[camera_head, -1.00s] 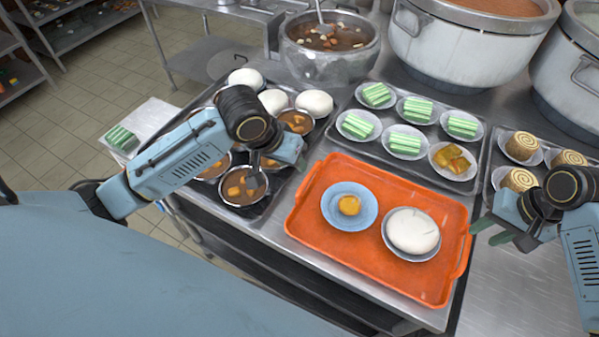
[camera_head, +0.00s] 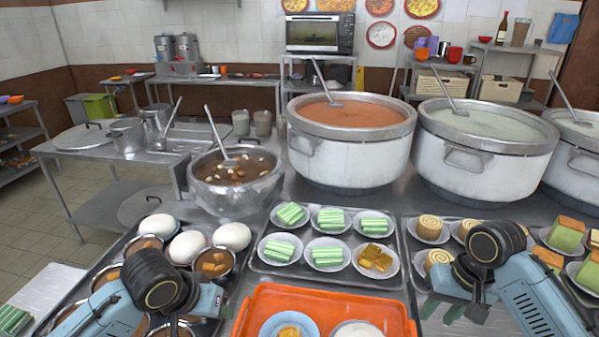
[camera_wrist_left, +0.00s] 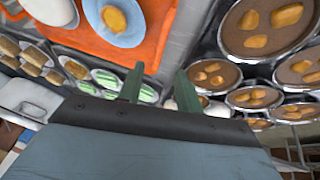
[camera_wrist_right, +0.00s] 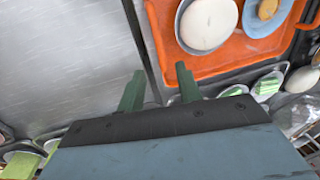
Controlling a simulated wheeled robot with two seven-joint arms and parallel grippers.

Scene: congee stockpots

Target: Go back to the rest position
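My left gripper (camera_wrist_left: 160,84) is open and empty in the left wrist view, its two green fingers apart. In the head view, my left arm covers part of the tray of soup bowls. My right gripper (camera_wrist_right: 160,86) is open and empty in the right wrist view, over bare steel beside the orange tray. In the head view the right gripper (camera_head: 442,308) is right of the orange tray (camera_head: 262,303). On that tray are a blue plate (camera_wrist_left: 140,24) with a yellow-orange item and a white plate with a white bun (camera_wrist_right: 208,22). Neither gripper touches them.
Behind the orange tray is a tray of green layered cakes (camera_head: 328,254). White buns (camera_head: 232,236) and soup bowls stand left. Rolls (camera_head: 429,228) and layered cakes stand right. Large stockpots (camera_head: 350,155) with ladles line the back. Bare steel counter lies right of the orange tray.

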